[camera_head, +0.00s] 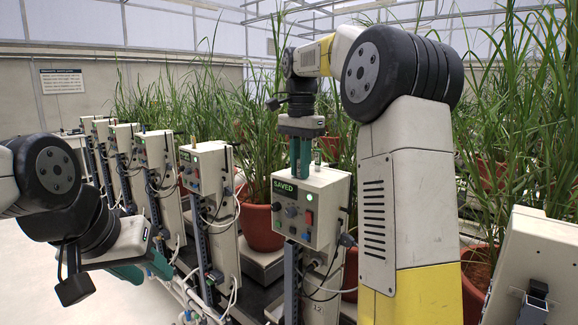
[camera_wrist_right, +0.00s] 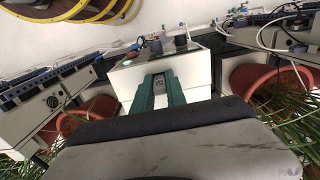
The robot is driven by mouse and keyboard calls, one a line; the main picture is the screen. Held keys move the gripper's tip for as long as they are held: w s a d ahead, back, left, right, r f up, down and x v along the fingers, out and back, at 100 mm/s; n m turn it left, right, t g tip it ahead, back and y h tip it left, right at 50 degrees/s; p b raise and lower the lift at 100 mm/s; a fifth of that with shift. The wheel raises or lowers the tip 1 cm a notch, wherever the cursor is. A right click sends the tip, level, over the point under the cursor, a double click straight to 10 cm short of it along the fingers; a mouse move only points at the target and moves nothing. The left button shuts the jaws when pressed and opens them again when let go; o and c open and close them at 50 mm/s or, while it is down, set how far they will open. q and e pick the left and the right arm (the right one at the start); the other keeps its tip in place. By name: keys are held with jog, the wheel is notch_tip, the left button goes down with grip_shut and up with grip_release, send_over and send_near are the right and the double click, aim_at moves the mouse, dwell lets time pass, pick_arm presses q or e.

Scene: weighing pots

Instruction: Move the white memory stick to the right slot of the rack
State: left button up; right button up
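My right gripper (camera_head: 300,172) points straight down at the top of the box marked "SAVED" (camera_head: 318,212), its green fingers close together. In the right wrist view, the two fingers (camera_wrist_right: 160,76) stand over the same box (camera_wrist_right: 190,73), with a narrow gap and something small and grey between them. I cannot tell whether this is the white memory stick or whether the fingers grip it. A small upright piece shows just right of the fingers in the head view. My left gripper (camera_head: 147,268) is low at the left, its green fingers apart and empty. I cannot make out the rack.
More instrument boxes (camera_head: 205,160) with cables stand in a row to the left. Potted grass (camera_head: 262,228) fills the space behind. A pale slanted box (camera_head: 540,250) is at the right edge. The floor at lower left is clear.

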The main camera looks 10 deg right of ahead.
grip_shut()
jog(key=shift+r, duration=0.55)
jog(key=shift+r, duration=0.3)
jog(key=shift+r, duration=0.7)
jog(key=shift+r, duration=1.35)
jog(key=shift+s, duration=0.1)
